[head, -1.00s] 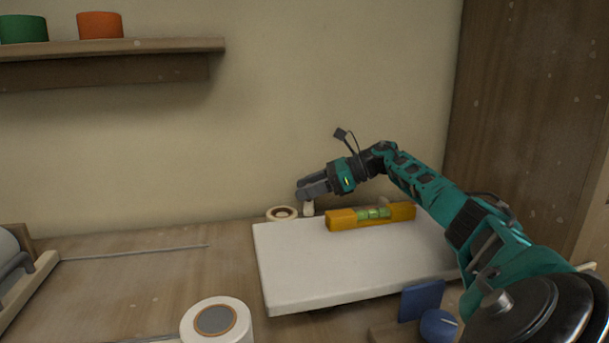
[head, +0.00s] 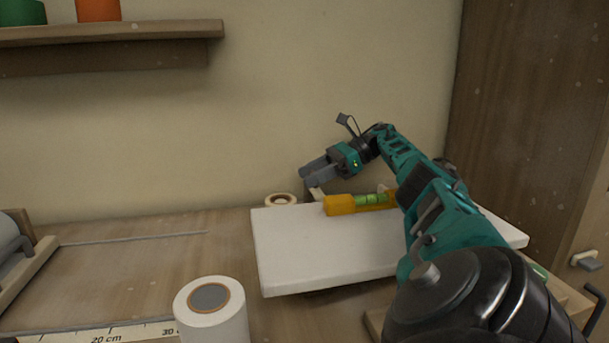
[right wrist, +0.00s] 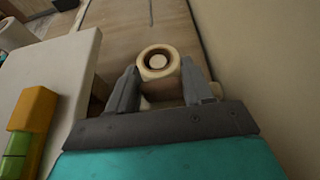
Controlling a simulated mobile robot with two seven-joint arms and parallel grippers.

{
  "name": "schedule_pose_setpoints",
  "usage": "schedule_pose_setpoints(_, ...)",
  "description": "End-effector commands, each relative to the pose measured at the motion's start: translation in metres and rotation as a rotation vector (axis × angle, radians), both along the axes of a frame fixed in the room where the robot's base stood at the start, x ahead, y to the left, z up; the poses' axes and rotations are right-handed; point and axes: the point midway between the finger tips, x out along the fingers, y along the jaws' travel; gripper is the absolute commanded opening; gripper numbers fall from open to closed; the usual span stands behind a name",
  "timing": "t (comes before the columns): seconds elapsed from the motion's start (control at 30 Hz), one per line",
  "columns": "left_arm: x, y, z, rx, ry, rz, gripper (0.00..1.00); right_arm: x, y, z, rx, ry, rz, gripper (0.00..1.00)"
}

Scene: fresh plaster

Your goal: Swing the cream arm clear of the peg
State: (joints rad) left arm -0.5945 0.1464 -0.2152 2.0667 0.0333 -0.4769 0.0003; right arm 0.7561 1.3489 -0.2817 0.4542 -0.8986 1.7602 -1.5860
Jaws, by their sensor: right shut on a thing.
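My right gripper (head: 314,176) is at the back edge of the white board (head: 300,262), near the wall. It is shut on a small cream piece (head: 316,192) that seems to be the cream arm. In the right wrist view the cream piece (right wrist: 163,88) shows between the two fingers, mostly hidden by them and the gripper body. A cream ring with a brown inside and pale centre (right wrist: 158,63) shows just beyond the fingertips. I cannot tell whether it touches the piece. I cannot make out the peg for certain. My left gripper is not in view.
An orange level (head: 340,205) with green vials lies on the board, close to my right arm. A white roll (head: 212,309) stands at the front, by a ruler (head: 105,334). A shelf (head: 110,34) hangs at upper left. The bench left of the board is mostly clear.

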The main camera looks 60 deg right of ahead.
Motion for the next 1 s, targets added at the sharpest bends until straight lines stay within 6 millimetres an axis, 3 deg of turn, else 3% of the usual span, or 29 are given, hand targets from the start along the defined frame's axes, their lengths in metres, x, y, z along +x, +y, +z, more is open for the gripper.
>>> schedule_pose_setpoints(0.27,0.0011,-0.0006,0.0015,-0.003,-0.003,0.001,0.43,0.0007,0.0006,0.0011,0.004,-0.006,0.002,0.0)
schedule_pose_setpoints(0.3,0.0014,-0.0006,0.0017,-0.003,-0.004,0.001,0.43,0.0007,0.0007,0.0011,0.004,-0.006,0.002,0.52)
schedule_pose_setpoints(0.5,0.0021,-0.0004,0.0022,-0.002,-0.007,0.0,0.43,0.0007,0.0007,0.0008,0.002,-0.005,0.002,0.71)
schedule_pose_setpoints(1.0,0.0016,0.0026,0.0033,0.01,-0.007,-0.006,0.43,0.0036,0.0029,0.004,0.001,-0.002,0.004,0.72)
